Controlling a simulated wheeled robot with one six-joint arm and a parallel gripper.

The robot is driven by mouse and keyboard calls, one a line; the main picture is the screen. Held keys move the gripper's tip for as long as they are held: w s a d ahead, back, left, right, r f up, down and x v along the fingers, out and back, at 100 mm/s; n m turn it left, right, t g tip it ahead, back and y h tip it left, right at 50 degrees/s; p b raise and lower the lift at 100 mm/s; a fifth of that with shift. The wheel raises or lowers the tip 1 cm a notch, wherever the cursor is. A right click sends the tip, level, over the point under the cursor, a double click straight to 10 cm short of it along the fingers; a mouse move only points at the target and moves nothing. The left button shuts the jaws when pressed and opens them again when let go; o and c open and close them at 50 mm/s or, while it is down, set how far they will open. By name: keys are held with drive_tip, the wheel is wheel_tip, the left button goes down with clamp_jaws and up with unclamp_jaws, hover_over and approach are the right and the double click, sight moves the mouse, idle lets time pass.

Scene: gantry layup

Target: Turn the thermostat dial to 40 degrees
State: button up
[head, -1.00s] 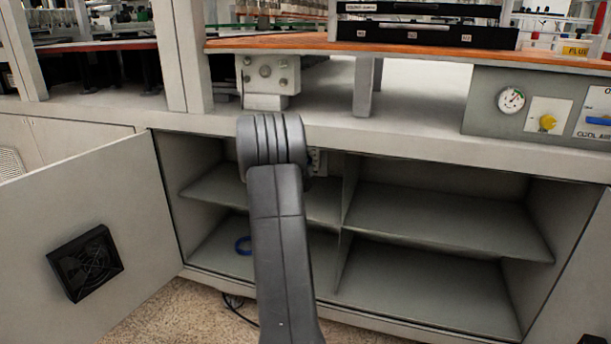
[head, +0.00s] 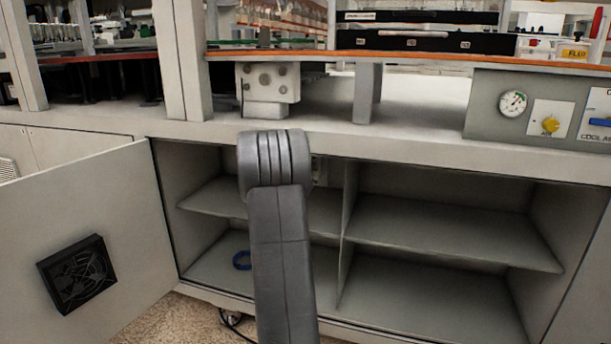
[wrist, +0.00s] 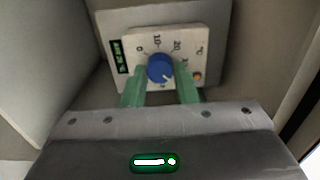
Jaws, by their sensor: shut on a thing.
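The thermostat is a pale plate (wrist: 199,45) with a blue round dial (wrist: 160,66) in the wrist view. Its printed scale shows 0, 10 and 20 and a degree-C mark; the higher numbers are hidden by a finger. A small white mark on the dial appears toward its lower right, but its exact reading is unclear. My gripper (wrist: 160,75) has green fingers on both sides of the dial and is shut on it. In the head view my arm hides the gripper and dial; only a sliver of the thermostat (head: 318,168) shows beside my arm.
The thermostat is inside an open cabinet with shelves (head: 450,232) and a centre divider (head: 347,225). The open door (head: 120,210) with a black fan (head: 77,273) stands left. A gauge (head: 513,103) and yellow knob (head: 550,124) are at upper right.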

drive_tip(key=o, duration=1)
drive_tip(key=shift+c, duration=0.2)
drive_tip(key=p+v, duration=0.1)
drive_tip(key=v, duration=1.3)
drive_tip(key=shift+p, duration=0.4)
drive_tip(key=shift+w, duration=0.1)
drive_tip(key=b+x, duration=0.1)
drive_tip(key=x, duration=1.2)
drive_tip(key=shift+w+d+b, duration=0.15)
drive_tip(key=shift+w+b, duration=0.2)
drive_tip(key=shift+w, duration=0.05)
drive_tip(key=shift+s, duration=0.1)
